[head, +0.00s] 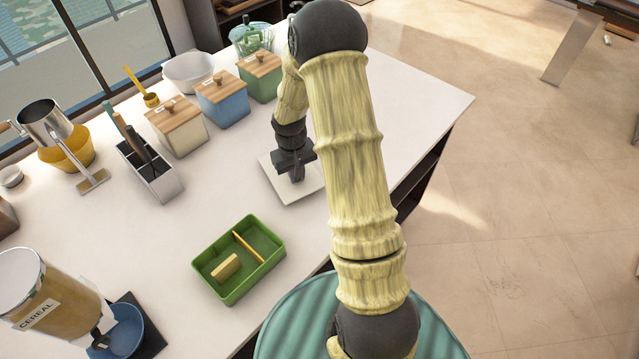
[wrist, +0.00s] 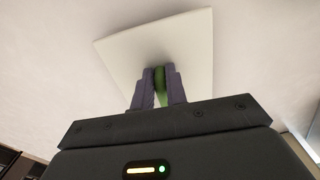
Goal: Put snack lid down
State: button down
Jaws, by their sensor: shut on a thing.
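The snack lid (head: 278,183) is a flat, white, square plate on or just above the pale counter, left of my arm in the head view. It fills the upper middle of the wrist view (wrist: 188,42), where a green knob (wrist: 160,82) stands on it. My gripper (head: 297,178) points down over the lid, and its dark fingers (wrist: 160,88) are shut on the green knob. I cannot tell whether the lid touches the counter. A green open box (head: 213,276) with a divider and a tan block inside is nearer to me on the counter.
Wooden-lidded canisters in cream (head: 180,135), blue (head: 224,108) and green (head: 262,85) line the back. A utensil holder (head: 163,185) and a cereal dispenser (head: 62,305) stand at the left. Counter around the lid is clear; the counter's edge (head: 440,150) lies to the right.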

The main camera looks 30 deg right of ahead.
jog(key=shift+w+a, duration=0.1)
jog(key=shift+a, duration=0.1)
jog(key=shift+s+a+r, duration=0.15)
jog(key=shift+s+r, duration=0.05)
jog(key=shift+s, duration=0.3)
jog(key=s+d+r+m+p, duration=0.2)
jog(key=s+r+m, duration=0.3)
jog(key=m, duration=0.9)
notch_tip(320, 180, up, 3)
jog(key=shift+s+d+f+m+p, duration=0.15)
jog(key=shift+d+m+p, duration=0.2)
jog(key=shift+p, duration=0.5)
